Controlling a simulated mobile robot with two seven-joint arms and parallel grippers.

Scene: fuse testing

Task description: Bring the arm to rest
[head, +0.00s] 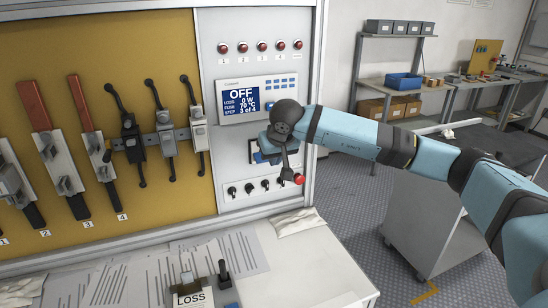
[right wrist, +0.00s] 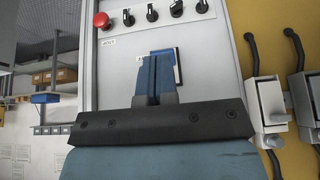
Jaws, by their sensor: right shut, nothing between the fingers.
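My right arm (head: 345,131) reaches in from the right side of the head view. My right gripper (head: 268,146) is in front of the grey control panel (head: 210,62), just below the display. In the right wrist view its two fingers (right wrist: 157,72) are together with nothing between them. They point at a white-framed dark plate (right wrist: 178,66) on the panel and partly hide it. I cannot tell whether the fingertips touch the panel. My left gripper is not in view.
The display (head: 243,98) reads OFF, 0 W, 70 °C, 3 of 4. Below are black knobs (head: 249,188) and a red button (head: 298,179). Fuse holders and levers line the yellow board (head: 60,65) at left. A cart (head: 425,215) stands under my right arm.

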